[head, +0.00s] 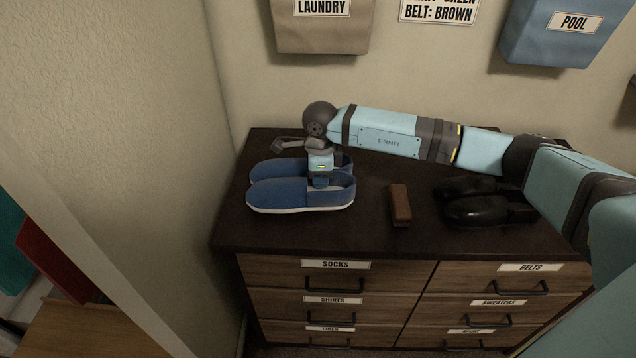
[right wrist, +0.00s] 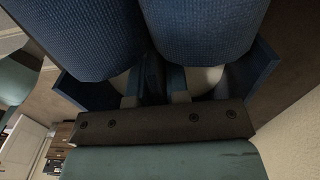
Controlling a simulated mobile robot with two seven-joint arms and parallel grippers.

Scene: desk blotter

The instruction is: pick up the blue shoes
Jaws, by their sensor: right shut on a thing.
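The blue shoes (head: 300,194) are a pair of slip-ons with white soles. They stand side by side on the left part of the dark dresser top, toes to the left. My right gripper (head: 320,182) reaches down from above at their heel end and is shut on the shoes. In the right wrist view both blue shoes (right wrist: 205,28) fill the top, with the gripper fingers (right wrist: 158,85) between and against their inner sides. The exact contact is partly hidden. My left gripper is in neither view.
A brown brush-like block (head: 400,205) and black shoes (head: 485,205) lie to the right on the dresser top (head: 330,235). Labelled drawers are below. A laundry bag (head: 322,28) and a blue pool bag (head: 560,35) hang on the wall behind. A wall stands close on the left.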

